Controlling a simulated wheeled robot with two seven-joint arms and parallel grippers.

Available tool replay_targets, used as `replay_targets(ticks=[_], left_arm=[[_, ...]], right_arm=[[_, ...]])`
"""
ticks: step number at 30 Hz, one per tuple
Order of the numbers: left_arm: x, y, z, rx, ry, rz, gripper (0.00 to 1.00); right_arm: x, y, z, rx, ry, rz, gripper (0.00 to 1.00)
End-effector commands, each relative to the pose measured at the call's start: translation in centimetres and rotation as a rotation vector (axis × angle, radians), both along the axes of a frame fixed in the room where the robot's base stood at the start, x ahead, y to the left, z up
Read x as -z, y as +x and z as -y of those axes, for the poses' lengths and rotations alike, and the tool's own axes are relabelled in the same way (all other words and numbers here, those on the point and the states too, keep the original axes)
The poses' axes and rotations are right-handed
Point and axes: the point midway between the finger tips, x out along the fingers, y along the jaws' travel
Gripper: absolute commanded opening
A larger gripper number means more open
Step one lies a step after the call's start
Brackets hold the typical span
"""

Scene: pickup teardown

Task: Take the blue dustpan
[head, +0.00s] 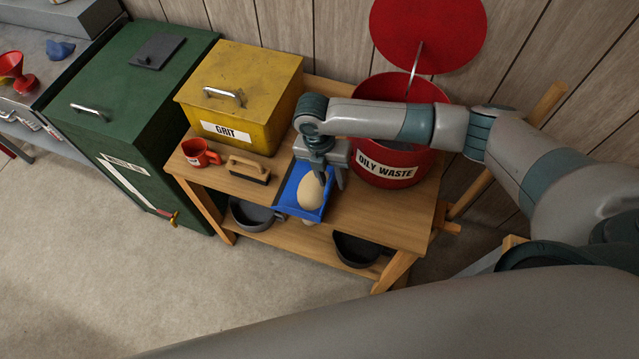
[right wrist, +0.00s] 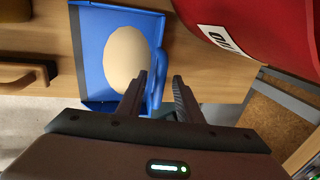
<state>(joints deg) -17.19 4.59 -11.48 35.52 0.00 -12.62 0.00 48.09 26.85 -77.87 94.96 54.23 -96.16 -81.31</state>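The blue dustpan (head: 287,196) lies on the wooden bench, with a smooth pale beige mound (head: 311,194) in its pan. In the right wrist view the dustpan (right wrist: 90,60) is at upper left, and its blue handle (right wrist: 157,80) reaches between my finger tips, nearer the left finger. My right gripper (head: 334,177) is over the dustpan's right side, pointing down. In the right wrist view its fingers (right wrist: 160,85) are apart, with a gap beside the handle. Whether a finger touches the handle, I cannot tell. My left gripper is not in view.
A red OILY WASTE bin (head: 384,172) with its lid raised stands close right of the gripper. A yellow GRIT box (head: 240,95), red mug (head: 200,153) and wooden-handled brush (head: 249,170) are to the left. Dark pans (head: 254,215) sit on the lower shelf.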

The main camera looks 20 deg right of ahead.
Motion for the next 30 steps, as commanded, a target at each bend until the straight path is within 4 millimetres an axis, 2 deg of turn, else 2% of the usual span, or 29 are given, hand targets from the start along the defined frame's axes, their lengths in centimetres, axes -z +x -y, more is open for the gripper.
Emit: replay_targets(ticks=[14,15,19,30], left_arm=[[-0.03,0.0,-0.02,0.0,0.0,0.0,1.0],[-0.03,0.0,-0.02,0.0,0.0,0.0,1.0],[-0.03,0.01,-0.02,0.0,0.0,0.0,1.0],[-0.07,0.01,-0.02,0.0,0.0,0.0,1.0]], right_arm=[[0.23,-0.01,0.02,0.0,-0.001,0.001,0.33],[0.23,-0.01,0.02,0.0,-0.001,0.001,0.3],[0.22,-0.01,0.02,0.0,-0.001,0.001,0.0],[0.15,0.03,0.02,0.0,0.0,0.001,0.0]])
